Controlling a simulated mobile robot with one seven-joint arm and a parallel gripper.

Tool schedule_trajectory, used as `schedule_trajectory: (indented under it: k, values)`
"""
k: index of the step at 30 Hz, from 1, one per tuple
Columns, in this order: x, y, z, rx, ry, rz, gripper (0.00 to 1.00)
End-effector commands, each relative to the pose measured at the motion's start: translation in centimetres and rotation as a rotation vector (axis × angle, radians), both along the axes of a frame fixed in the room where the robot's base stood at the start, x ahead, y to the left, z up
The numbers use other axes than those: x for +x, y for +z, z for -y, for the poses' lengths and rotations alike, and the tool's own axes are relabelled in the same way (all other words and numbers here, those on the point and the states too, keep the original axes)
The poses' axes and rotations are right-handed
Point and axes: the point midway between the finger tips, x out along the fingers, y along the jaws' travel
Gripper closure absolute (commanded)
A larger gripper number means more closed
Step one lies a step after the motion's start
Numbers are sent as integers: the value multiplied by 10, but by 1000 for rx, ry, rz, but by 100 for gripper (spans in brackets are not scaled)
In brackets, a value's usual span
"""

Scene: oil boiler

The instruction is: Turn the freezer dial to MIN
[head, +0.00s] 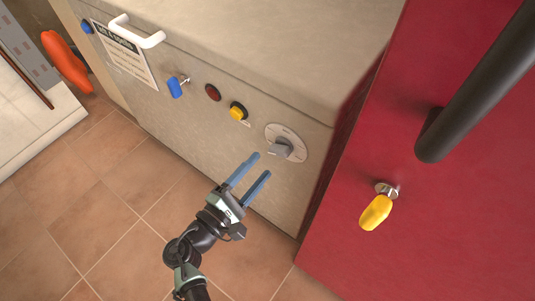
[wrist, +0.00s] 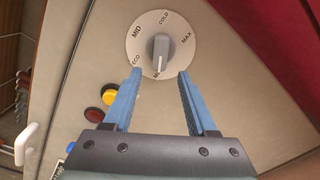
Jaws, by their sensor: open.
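The freezer dial (head: 299,138) is a pale round plate with a grey raised knob (head: 280,149), on the right of the freezer's front panel. In the wrist view the dial plate (wrist: 139,45) carries the labels ECO, MID, COLD and MAX. A further label at the bottom is partly hidden by the knob (wrist: 161,48). The knob's grip lies along the picture's vertical, its lower end over that label. I cannot tell which end is the pointer. My gripper (head: 262,165) is open and empty in front of the dial. Its blue fingertips (wrist: 160,73) lie either side of the knob's lower end, apparently short of it.
A yellow button (head: 238,112), a red round light (head: 213,92) and a blue key (head: 175,88) sit left of the dial. A white lid handle (head: 136,33) is farther left. A red door (head: 440,220) with a black handle and yellow key stands close on the right.

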Motion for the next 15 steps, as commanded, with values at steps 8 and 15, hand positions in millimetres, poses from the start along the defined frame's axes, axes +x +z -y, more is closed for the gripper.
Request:
schedule_trajectory:
  k: [8,15]
  values:
    - [-47,0,-32,0,3,-1,43]
    - [-62,0,-42,-1,1,-1,43]
